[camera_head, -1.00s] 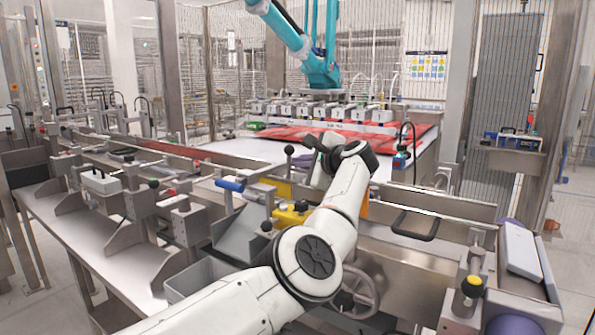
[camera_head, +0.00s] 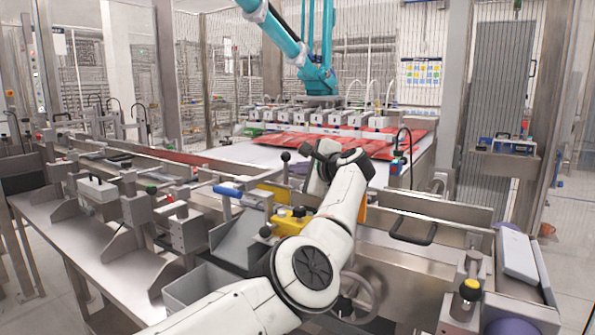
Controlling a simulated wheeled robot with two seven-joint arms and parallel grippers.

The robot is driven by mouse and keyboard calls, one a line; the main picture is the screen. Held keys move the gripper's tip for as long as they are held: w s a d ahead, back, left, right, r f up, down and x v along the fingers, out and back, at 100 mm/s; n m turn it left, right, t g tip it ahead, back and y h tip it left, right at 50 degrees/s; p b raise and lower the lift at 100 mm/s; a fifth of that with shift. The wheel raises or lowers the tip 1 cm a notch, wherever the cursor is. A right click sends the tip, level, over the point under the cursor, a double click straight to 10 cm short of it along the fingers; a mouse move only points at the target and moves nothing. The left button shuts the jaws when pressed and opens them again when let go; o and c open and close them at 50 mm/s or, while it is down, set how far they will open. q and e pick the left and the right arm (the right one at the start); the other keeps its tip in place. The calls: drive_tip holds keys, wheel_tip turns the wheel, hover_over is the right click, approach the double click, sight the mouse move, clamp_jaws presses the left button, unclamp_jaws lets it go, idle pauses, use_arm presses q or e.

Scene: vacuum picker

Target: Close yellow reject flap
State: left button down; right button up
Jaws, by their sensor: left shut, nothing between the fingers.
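My left arm comes in from the lower left, and my left gripper (camera_head: 324,152) is at its far end, mostly turned away behind the white wrist. It is shut and empty. A yellow panel (camera_head: 277,190), which looks like the reject flap, shows just left of my forearm on the machine's near side. My arm hides part of this area, so I cannot tell how far the flap stands open. The gripper is above and right of the yellow panel, with no visible contact. My right gripper is not in view.
A yellow block with knobs (camera_head: 291,222) and a blue-handled lever (camera_head: 229,191) are close to my forearm. Red packs (camera_head: 270,141) lie on the white belt under the teal picker arm (camera_head: 318,78).

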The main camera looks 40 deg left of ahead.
use_arm(q)
wheel_tip(320, 180, up, 10)
drive_tip(key=p, duration=0.3)
drive_tip(key=shift+p, duration=0.35)
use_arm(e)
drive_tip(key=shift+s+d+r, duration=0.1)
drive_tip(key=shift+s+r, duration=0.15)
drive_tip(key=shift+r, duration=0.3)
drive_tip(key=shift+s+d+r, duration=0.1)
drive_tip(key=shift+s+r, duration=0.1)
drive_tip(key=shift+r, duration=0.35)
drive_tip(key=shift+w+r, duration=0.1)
